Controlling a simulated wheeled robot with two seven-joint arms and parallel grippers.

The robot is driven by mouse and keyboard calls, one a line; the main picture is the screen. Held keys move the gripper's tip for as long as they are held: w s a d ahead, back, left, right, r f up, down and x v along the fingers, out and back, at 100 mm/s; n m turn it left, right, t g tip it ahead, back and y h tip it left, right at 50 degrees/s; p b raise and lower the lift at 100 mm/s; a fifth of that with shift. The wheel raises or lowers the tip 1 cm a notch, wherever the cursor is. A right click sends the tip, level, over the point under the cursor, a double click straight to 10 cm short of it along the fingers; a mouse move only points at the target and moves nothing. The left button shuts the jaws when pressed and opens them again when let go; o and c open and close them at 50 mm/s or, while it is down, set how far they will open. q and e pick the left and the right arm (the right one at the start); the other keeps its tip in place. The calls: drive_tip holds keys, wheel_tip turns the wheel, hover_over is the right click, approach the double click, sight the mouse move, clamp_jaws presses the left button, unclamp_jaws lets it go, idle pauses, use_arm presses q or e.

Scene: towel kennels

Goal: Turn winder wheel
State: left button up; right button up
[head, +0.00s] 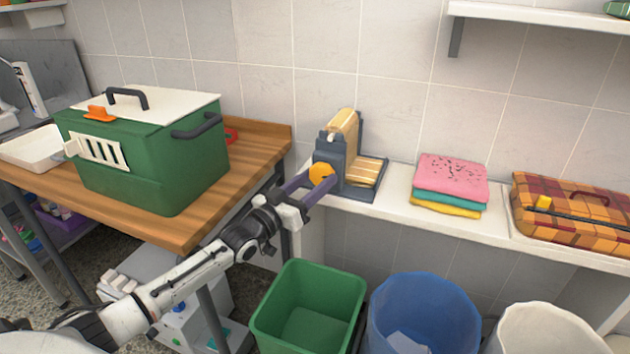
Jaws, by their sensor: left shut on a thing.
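The winder (333,146) is a dark blue-grey stand on the white shelf, with a tan roll (344,127) at its top and tan slats at its right side. Its wheel (321,173) is a small yellow-orange disc on the side facing me. My left gripper (314,182) reaches in from the lower left with its purple-grey fingers shut at the wheel, partly covering it. The exact contact between fingertips and wheel is too small to see clearly. My right gripper is not in view.
A green kennel box (150,160) with a white lid stands on the wooden table (245,160) at left. Folded towels (451,180) and a plaid case (575,215) lie on the shelf (400,207) to the right. Green (310,305), blue (424,315) and white (545,330) bins stand below.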

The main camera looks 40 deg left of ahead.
use_arm(q)
drive_tip(key=o, duration=1.1)
drive_tip(key=shift+c, duration=0.2)
drive_tip(key=shift+s, duration=0.1)
drive_tip(key=s+f, duration=0.1)
drive_tip(key=s, duration=0.9)
drive_tip(key=shift+a, duration=0.4)
drive_tip(key=shift+f, duration=0.1)
drive_tip(key=s+d+f+g, duration=0.2)
drive_tip(key=s+d+f, duration=0.15)
drive_tip(key=f, duration=0.25)
drive_tip(key=s+d+f+m+g, duration=0.1)
drive_tip(key=s+d+f+g, duration=0.15)
drive_tip(key=d+f, duration=0.3)
drive_tip(key=s+d+f+g, duration=0.1)
drive_tip(key=s+d+f, duration=0.3)
drive_tip(key=f, duration=0.3)
drive_tip(key=s+d+f+m+g, duration=0.1)
drive_tip(key=s+d+f+g, duration=0.1)
drive_tip(key=s+d+f, duration=0.2)
drive_tip(key=s+d+f+m+g+h, duration=0.1)
drive_tip(key=s+d+f+g, duration=0.2)
drive_tip(key=s+d+f, duration=0.2)
drive_tip(key=s+d, duration=0.3)
drive_tip(key=s, duration=0.2)
drive_tip(key=shift+s, duration=0.2)
